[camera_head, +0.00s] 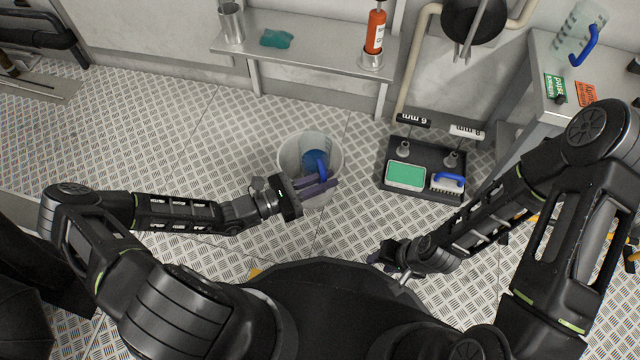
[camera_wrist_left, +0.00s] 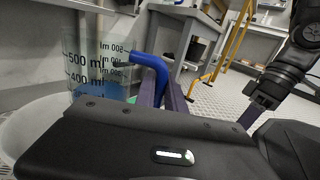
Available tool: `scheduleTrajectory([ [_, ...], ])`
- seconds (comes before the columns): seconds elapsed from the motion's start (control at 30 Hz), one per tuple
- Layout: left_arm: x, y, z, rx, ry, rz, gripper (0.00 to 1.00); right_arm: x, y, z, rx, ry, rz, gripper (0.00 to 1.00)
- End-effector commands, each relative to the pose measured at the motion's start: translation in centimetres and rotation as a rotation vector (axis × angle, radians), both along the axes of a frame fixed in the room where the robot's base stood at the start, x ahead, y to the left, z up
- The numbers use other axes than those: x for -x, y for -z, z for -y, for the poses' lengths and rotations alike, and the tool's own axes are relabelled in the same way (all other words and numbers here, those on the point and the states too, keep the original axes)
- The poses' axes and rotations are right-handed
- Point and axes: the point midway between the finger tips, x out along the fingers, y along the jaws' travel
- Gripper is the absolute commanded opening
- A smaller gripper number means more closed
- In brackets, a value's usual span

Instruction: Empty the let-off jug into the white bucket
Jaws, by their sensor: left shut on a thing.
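My left gripper (camera_head: 322,187) is shut on the blue handle (camera_wrist_left: 157,72) of a clear measuring jug (camera_wrist_left: 92,55). The jug looks roughly upright in the left wrist view, with blue liquid (camera_wrist_left: 98,89) in its lower part. In the head view the jug, with its blue handle (camera_head: 321,166), is over or inside the mouth of the white bucket (camera_head: 289,157) on the floor; its exact height is unclear. The bucket's pale rim (camera_wrist_left: 22,125) shows below the jug in the wrist view. My right gripper (camera_head: 388,256) is low near my base, its fingers unclear.
A black tray (camera_head: 423,190) with a green-topped box (camera_head: 405,175) and a blue-handled brush (camera_head: 448,181) lies right of the bucket. Another blue-handled jug (camera_head: 580,38) stands on the right bench. A shelf (camera_head: 310,49) holds a red extinguisher-like bottle (camera_head: 376,32).

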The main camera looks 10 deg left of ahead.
Motion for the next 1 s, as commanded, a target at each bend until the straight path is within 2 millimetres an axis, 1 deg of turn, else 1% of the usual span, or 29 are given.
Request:
scheduleTrajectory([
  [0.03,-0.2,0.7,0.1,0.003,-0.005,0.003,0.00,-0.1,0.7,0.0,0.000,0.001,0.002,0.36],
  [0.13,-0.4,0.9,0.0,0.001,-0.010,0.003,0.00,-0.1,0.8,0.0,0.001,0.001,0.003,0.36],
  [0.47,-0.4,0.8,0.0,0.002,-0.010,0.001,0.00,-0.1,0.7,0.0,0.001,0.001,0.003,0.36],
  [0.63,-0.2,0.2,0.1,0.019,-0.010,-0.034,0.00,-0.1,0.4,0.0,0.000,0.001,0.002,0.36],
  [0.77,0.0,-0.8,0.2,0.050,-0.009,-0.097,0.00,0.0,0.1,0.0,0.001,0.000,0.002,0.36],
  [0.9,0.1,-1.6,0.3,0.075,-0.009,-0.150,0.00,0.2,-1.5,0.0,0.000,-0.003,-0.005,0.36],
  [1.0,0.2,-2.0,0.4,0.091,-0.009,-0.182,0.00,0.4,-2.2,0.0,0.000,-0.005,-0.008,0.36],
])
